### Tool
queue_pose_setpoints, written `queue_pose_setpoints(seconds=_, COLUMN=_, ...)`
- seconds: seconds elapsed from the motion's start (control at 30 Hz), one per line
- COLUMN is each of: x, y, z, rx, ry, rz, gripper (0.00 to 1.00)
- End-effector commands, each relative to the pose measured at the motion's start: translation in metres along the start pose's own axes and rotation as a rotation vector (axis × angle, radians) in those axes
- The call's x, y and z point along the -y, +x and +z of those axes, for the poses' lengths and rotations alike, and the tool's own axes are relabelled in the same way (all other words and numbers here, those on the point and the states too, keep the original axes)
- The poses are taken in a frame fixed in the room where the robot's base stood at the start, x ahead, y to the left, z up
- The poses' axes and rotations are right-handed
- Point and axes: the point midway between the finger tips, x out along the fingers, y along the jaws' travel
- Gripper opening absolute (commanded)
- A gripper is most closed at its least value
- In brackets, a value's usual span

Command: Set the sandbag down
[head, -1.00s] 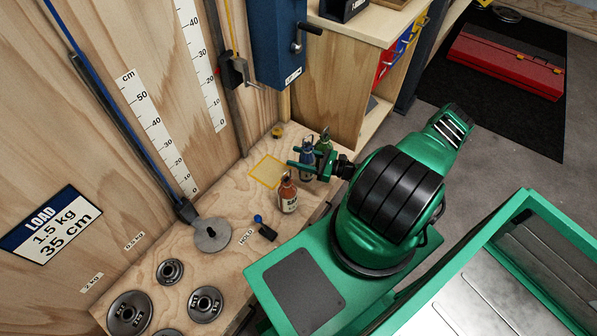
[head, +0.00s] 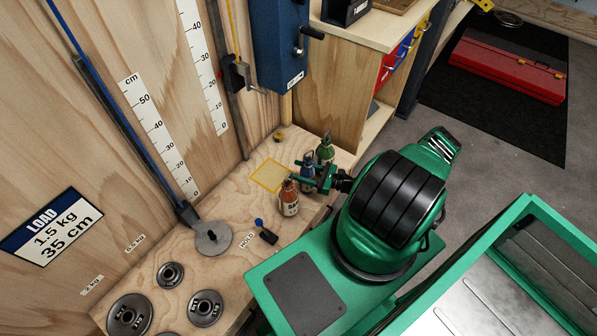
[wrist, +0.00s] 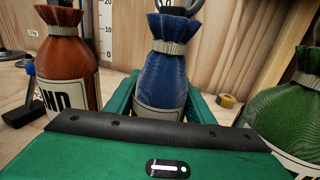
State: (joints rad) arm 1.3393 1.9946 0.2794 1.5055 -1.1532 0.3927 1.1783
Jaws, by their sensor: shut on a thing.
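The blue sandbag (head: 307,160), tied at the neck, is in my gripper (head: 303,173). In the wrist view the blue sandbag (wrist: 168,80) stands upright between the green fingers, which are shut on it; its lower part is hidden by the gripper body. In the head view it is above the bench, between an orange-brown sandbag (head: 289,199) and a green sandbag (head: 325,150). I cannot tell whether its base touches the wood. A yellow-outlined square (head: 270,174) lies on the bench just left of my gripper, with nothing on it.
The bench (head: 215,200) has several weight plates at the front left and a slotted disc (head: 212,238) by the blue rod. A small black block with a blue knob (head: 265,232) is near the orange-brown bag. A yellow-and-dark piece (head: 279,136) lies behind the square.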

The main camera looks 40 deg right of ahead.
Motion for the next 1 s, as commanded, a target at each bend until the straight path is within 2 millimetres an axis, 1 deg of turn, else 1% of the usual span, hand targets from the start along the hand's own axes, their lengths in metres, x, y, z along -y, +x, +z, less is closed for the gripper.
queue_pose_setpoints(seconds=0.07, x=0.001, y=0.0, z=0.0, rx=0.004, ry=-0.001, rz=-0.001, gripper=0.0)
queue_pose_setpoints(seconds=0.1, x=0.0, y=0.0, z=-0.002, rx=0.0, ry=0.0, rz=-0.001, gripper=0.51)
queue_pose_setpoints(seconds=0.17, x=0.0, y=0.0, z=-0.002, rx=0.0, ry=0.0, rz=0.0, gripper=0.65)
queue_pose_setpoints(seconds=0.2, x=0.0, y=0.0, z=-0.002, rx=0.0, ry=0.0, rz=0.0, gripper=0.67)
queue_pose_setpoints(seconds=0.53, x=0.0, y=0.0, z=0.001, rx=0.0, ry=0.0, rz=0.0, gripper=0.67)
queue_pose_setpoints(seconds=0.57, x=0.001, y=-0.003, z=0.0, rx=-0.001, ry=0.0, rz=-0.002, gripper=0.67)
queue_pose_setpoints(seconds=0.67, x=0.002, y=-0.015, z=0.0, rx=-0.001, ry=0.0, rz=-0.004, gripper=0.67)
queue_pose_setpoints(seconds=0.77, x=0.002, y=-0.033, z=0.0, rx=-0.001, ry=0.0, rz=-0.006, gripper=0.67)
queue_pose_setpoints(seconds=1.0, x=0.001, y=-0.081, z=0.0, rx=-0.001, ry=0.0, rz=-0.005, gripper=0.67)
